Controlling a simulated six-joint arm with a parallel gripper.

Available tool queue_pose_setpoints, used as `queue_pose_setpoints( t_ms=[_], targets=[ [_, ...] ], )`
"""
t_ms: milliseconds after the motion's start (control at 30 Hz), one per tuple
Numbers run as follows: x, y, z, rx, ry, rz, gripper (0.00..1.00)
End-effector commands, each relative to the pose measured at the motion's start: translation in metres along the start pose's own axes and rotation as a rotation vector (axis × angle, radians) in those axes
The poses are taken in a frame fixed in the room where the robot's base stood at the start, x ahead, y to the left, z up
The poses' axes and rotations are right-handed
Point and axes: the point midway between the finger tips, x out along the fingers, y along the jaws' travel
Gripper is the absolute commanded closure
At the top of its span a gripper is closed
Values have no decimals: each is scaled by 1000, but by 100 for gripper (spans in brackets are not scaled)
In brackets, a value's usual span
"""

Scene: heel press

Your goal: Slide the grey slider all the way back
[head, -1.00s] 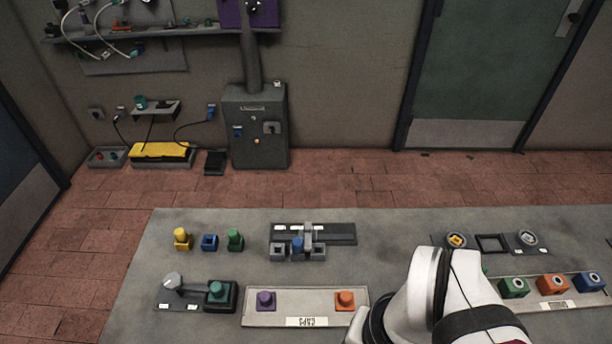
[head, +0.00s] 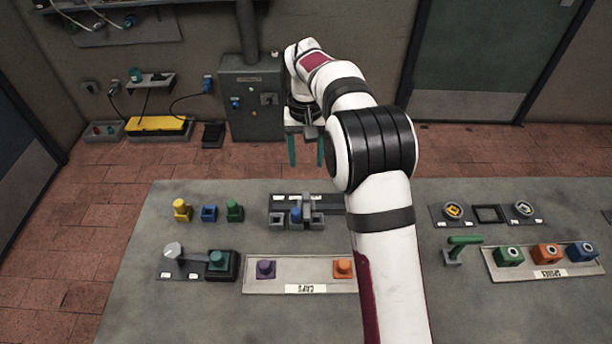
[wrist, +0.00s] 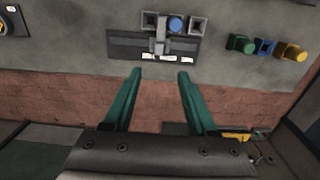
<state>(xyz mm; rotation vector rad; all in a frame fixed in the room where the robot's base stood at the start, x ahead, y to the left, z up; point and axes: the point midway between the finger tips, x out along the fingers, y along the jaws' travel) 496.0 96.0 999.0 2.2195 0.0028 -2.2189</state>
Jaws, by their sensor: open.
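The grey slider (head: 307,203) stands about midway along a dark rail plate (head: 280,201) at the back of the table. It also shows in the wrist view (wrist: 161,44), upside down relative to the head view. A row of small grey sockets (head: 277,220) sits at the front of the plate, with a blue peg (head: 295,215) at the middle one. My gripper (head: 306,164) is open and empty, its green fingers pointing down near the table's far edge. In the wrist view the fingertips (wrist: 160,72) are apart from the slider, with the plate beyond them.
Yellow, blue and green parts (head: 209,214) stand left of the plate. A caps tray (head: 300,261) lies in front of it, partly behind my arm. A dial with a teal button (head: 217,260) is front left; a spools tray (head: 546,270) and green lever (head: 463,242) are right.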

Motion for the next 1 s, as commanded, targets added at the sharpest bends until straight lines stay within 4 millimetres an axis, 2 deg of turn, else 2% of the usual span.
queue_pose_setpoints(
  t_ms=[300, 500, 700, 967, 1000],
  targets=[
    [90, 0, 2, 2, -6, -1, 43],
    [128, 0, 1, 2, -2, -2, 43],
    [143, 0, 1, 3, 0, -2, 43],
    [144, 0, 1, 3, 0, -2, 43],
    [144, 0, 1, 3, 0, -2, 50]
  ],
)
